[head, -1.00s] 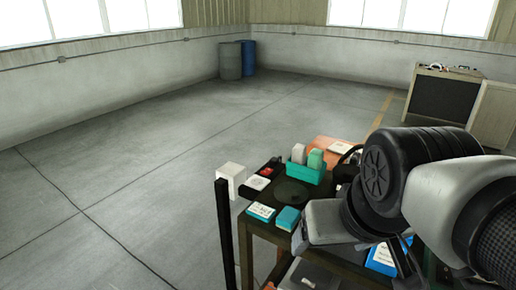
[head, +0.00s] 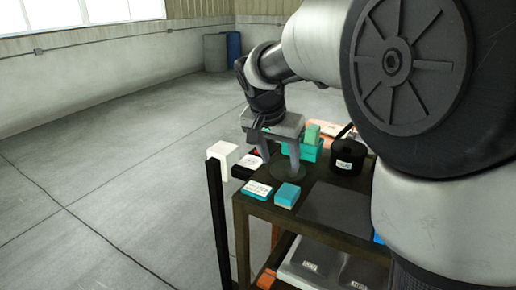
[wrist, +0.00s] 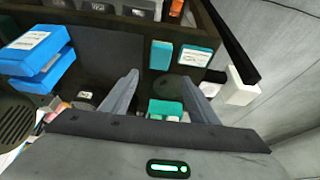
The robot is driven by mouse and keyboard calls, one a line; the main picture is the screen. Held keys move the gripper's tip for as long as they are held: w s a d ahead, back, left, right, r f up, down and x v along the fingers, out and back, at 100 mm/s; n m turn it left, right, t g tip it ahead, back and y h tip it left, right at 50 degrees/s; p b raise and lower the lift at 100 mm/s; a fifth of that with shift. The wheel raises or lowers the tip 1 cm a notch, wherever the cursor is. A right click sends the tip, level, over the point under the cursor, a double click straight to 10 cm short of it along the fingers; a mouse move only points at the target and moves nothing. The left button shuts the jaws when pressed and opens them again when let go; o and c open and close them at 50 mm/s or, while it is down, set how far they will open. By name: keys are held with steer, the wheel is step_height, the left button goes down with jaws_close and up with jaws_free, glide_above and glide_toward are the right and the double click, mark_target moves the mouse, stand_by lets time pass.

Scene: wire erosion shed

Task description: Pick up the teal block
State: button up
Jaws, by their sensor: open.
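The teal block (head: 287,194) lies on the near part of the dark cart top, with a teal top and a bluer side. In the wrist view the teal block (wrist: 161,55) shows just beyond my fingertips, nearer the left one. My gripper (head: 279,158) points down over the cart, behind the block, with its fingers apart. In the wrist view my gripper (wrist: 160,80) is open, with nothing held between its fingers. The block is apart from both fingers.
A flat teal box with a white label (head: 257,189) lies left of the block. A teal holder (head: 309,151) with a green piece stands behind, near a black round pot (head: 348,155). A blue box (wrist: 38,62) shows in the wrist view.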

mark_target(287, 192)
steer(key=x, duration=1.7)
steer(key=shift+w+f+b, duration=0.15)
steer(key=shift+f+b, duration=0.2)
steer(key=c, duration=0.9)
steer(key=shift+r, duration=0.1)
steer(key=shift+c, duration=0.2)
step_height(287, 192, up, 10)
steer(key=shift+p, duration=0.4)
steer(key=o, duration=0.4)
steer(key=shift+c, duration=0.8)
